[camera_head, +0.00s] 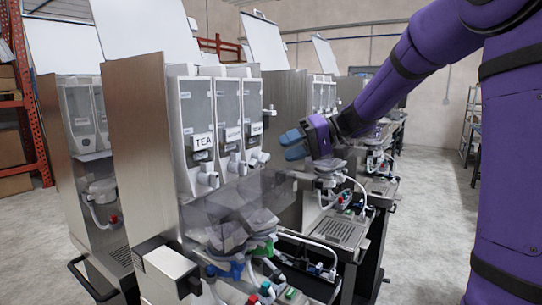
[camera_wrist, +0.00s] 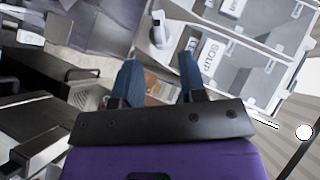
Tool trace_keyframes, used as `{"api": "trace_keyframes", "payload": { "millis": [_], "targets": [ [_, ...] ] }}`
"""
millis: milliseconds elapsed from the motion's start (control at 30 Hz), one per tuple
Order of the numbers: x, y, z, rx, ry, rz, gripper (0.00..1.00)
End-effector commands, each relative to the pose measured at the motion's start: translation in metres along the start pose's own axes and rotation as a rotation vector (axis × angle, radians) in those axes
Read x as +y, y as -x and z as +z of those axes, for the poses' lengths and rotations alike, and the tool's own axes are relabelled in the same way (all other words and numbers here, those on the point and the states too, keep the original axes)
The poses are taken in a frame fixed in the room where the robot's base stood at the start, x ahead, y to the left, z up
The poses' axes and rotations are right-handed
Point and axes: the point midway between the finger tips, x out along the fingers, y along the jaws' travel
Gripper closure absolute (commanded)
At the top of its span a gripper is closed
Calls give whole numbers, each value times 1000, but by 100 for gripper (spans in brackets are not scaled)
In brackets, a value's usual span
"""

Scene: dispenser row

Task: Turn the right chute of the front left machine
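The front left machine (camera_head: 140,130) has three clear hoppers, one labelled TEA, with a white chute below each. The right chute (camera_head: 259,158) is the one closest to my gripper (camera_head: 288,145), which is to its right and slightly higher, apart from it. In the wrist view my gripper (camera_wrist: 160,68) has its two blue fingers spread with nothing between them. A white chute (camera_wrist: 159,30) shows just past the fingertips, beside a hopper labelled SOUP (camera_wrist: 208,58). I cannot tell how far the chute is turned.
Below the chutes is a see-through mixing part (camera_head: 235,215) with blue and green pieces. A second machine (camera_head: 285,95) stands behind to the right, and another (camera_head: 82,110) to the left. A red rack (camera_head: 30,100) stands far left. Floor (camera_head: 420,190) is clear to the right.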

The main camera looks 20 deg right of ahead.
Motion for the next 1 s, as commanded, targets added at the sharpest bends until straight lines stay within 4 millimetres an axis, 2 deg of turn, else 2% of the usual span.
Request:
{"api": "trace_keyframes", "payload": {
  "millis": [100, 300, 500, 733, 867, 1000],
  "targets": [
    [0, -22, 1, -3, -1, 0, 62],
    [0, -44, 0, -2, 0, 0, 62],
    [0, -52, 0, -1, 0, 1, 62],
    [0, -52, 0, -1, 0, 1, 62],
    [0, -52, 0, -1, 0, 1, 92],
    [1, -52, 0, 0, -8, -6, 93]
  ]
}}
